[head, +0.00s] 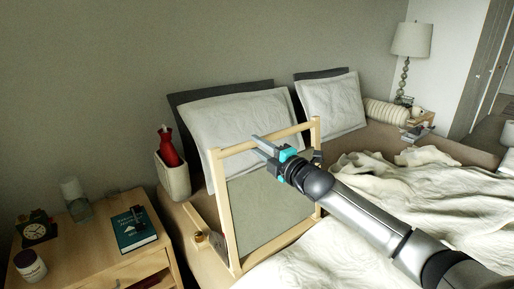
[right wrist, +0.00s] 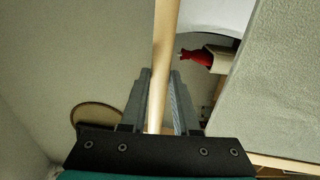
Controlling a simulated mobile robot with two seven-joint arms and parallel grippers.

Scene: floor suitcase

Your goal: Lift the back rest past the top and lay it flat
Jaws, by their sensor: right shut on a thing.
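The back rest (head: 224,219) is a pale wooden frame standing steeply up on the bed, with a grey-green panel (head: 262,208) inside its lower part. Its top bar (head: 236,146) runs across in front of the pillows. My right gripper (head: 260,144) reaches in from the right and is shut on this top bar near its middle. In the right wrist view, the wooden bar (right wrist: 163,40) passes between the two fingers (right wrist: 160,88). My left gripper is not in view.
Pillows (head: 246,115) lean on the wall behind the frame. A red bottle (head: 168,148) stands in a pale holder at left. The nightstand (head: 88,245) holds a book (head: 134,232), a clock (head: 38,231) and a jar (head: 30,265). Rumpled bedding (head: 385,185) lies at right.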

